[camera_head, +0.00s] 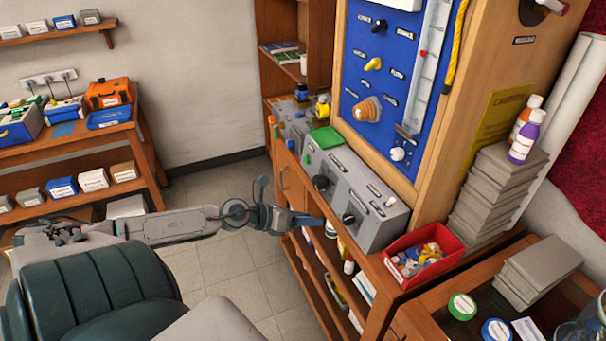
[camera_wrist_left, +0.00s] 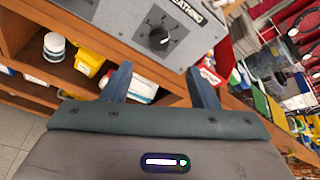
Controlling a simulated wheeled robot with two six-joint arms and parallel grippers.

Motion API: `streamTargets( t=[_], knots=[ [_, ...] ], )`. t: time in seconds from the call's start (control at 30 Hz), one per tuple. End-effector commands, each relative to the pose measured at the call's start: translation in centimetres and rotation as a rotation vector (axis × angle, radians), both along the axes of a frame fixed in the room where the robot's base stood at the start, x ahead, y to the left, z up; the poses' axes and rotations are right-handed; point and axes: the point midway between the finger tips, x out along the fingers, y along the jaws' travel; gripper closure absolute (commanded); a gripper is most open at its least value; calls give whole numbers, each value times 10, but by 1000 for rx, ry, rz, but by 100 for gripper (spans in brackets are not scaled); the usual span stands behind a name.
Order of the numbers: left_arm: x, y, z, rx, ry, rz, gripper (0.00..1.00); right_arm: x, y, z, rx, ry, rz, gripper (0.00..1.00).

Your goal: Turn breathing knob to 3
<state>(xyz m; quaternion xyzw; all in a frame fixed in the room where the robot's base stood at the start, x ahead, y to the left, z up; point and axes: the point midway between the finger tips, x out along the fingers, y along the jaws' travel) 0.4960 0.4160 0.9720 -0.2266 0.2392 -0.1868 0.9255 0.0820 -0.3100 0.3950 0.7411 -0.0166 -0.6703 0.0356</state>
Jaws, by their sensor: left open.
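The breathing knob (camera_wrist_left: 158,39) is a black round dial on the front of a grey box (camera_wrist_left: 118,14). Numbers ring it, and a partly legible label sits beside it. Which number it points to is too small to tell. In the head view the grey box (camera_head: 377,226) stands on the wooden bench, and the dark knob (camera_head: 348,219) is on its front. My left gripper (camera_head: 314,221) reaches in from the left, just short of the box. In the wrist view its two fingers (camera_wrist_left: 158,80) are apart and empty, with the knob between and beyond them. My right gripper is not in view.
A red bin (camera_head: 424,255) of small parts sits right of the box. Another grey unit with a knob (camera_head: 321,182) adjoins it on the left. A blue panel (camera_head: 385,130) rises behind. Shelves with bottles lie below the bench edge. Open floor (camera_head: 215,265) is to the left.

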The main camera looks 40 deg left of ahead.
Motion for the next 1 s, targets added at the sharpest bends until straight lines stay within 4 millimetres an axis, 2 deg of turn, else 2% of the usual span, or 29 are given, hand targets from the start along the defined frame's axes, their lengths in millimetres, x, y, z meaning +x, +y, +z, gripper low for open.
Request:
streamTargets(
  t=[0.27, 0.87, 0.93, 1.0],
  knots=[
    [-7, 4, 2, 2, 7, 4, 46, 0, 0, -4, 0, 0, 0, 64],
    [-7, 4, 2, 1, 7, 5, 46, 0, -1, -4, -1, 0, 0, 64],
    [-7, 7, -1, -11, 11, 21, 46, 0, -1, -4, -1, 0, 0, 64],
    [-4, 19, -12, -52, 28, 75, 46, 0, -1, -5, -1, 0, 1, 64]
  ],
)
